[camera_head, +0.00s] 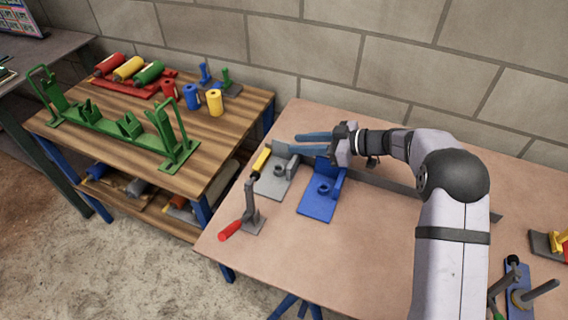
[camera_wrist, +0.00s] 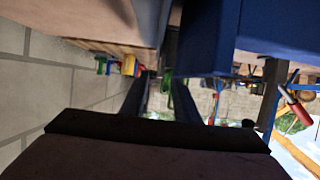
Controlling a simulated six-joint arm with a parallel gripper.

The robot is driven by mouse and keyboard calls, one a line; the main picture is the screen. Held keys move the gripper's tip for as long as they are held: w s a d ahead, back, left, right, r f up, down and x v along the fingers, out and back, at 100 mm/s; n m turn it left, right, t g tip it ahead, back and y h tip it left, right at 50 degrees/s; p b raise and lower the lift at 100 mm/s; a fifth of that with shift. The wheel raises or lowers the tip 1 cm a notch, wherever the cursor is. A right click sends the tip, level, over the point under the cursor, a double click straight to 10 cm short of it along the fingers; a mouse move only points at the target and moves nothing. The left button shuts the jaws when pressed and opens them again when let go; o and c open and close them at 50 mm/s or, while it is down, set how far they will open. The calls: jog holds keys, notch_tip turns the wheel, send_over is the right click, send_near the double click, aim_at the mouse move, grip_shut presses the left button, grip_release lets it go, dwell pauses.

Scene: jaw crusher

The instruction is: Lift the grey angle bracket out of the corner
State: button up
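A grey angled piece (camera_head: 273,182), which looks like the angle bracket, has a flat plate on the table and an upright part at its back. A yellow handle stands beside it on the left. A blue angled fixture (camera_head: 318,203) is just to its right. My gripper (camera_head: 295,142) is at the back of the table, pointing left, with its fingers near the tops of the grey and blue uprights. In the wrist view my gripper (camera_wrist: 159,82) has its two fingers apart with nothing seen between them. I cannot tell whether a finger touches either piece.
A clamp with a red handle (camera_head: 231,229) stands at the table's left edge. A block wall (camera_head: 350,60) rises behind. A wooden bench (camera_head: 150,120) with a green frame and coloured cylinders is at left. The table's front middle is clear.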

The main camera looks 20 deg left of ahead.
jog(key=shift+x, duration=1.1)
grip_shut()
jog(key=shift+r, duration=0.15)
dwell(0.4)
